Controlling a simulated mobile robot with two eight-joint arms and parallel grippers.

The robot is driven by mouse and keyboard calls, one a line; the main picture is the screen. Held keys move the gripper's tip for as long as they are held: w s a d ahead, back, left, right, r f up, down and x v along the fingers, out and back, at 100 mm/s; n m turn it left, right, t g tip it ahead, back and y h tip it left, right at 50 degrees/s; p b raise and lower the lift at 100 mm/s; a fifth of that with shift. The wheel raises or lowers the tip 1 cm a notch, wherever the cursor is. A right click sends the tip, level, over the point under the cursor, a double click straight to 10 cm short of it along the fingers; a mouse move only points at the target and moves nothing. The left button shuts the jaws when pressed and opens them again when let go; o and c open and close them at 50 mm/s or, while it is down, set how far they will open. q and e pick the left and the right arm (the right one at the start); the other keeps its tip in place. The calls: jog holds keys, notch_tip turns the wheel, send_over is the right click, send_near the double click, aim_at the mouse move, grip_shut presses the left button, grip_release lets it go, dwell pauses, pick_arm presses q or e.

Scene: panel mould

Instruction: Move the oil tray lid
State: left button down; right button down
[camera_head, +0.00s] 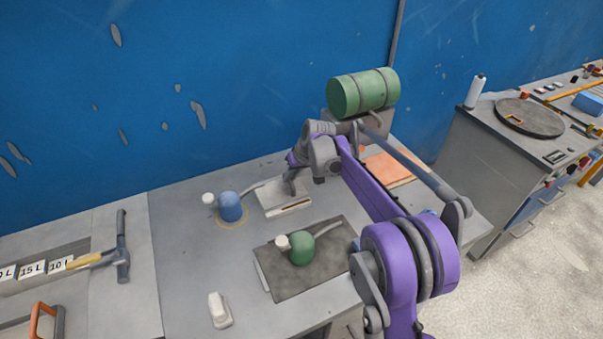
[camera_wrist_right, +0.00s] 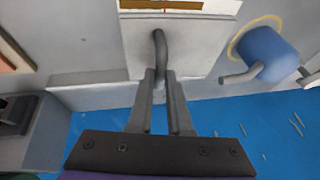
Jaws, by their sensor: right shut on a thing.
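The oil tray lid (camera_head: 270,196) appears to be the pale grey plate near the middle of the bench, with a curved dark grey handle (camera_wrist_right: 160,45) on it. The lid also shows in the right wrist view (camera_wrist_right: 200,50). A narrow slot (camera_head: 294,203) shows along its near edge, with a yellowish strip inside in the wrist view. My right gripper (camera_head: 290,187) points down at the lid and is shut on the handle; it also shows in the wrist view (camera_wrist_right: 160,76). I cannot tell whether the lid is lifted. My left gripper is out of view.
A blue oil can (camera_head: 231,206) stands close left of the lid. A green can (camera_head: 301,249) stands on a dark mat (camera_head: 285,284) in front. A green drum (camera_head: 363,92) is behind. A white bottle-like item (camera_head: 219,310) and a hammer (camera_head: 122,245) lie left. Bare bench shows at left.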

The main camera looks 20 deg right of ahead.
jog(key=shift+a, duration=0.25)
jog(key=c, duration=0.8)
grip_release()
jog(key=shift+a, duration=0.1)
jog(key=shift+c, duration=0.2)
jog(key=shift+s+d+r, duration=0.1)
jog(key=shift+d+r, duration=0.1)
jog(key=shift+r, duration=0.05)
jog(key=v, duration=1)
jog(key=shift+r, duration=0.2)
jog(key=shift+s+a, duration=0.1)
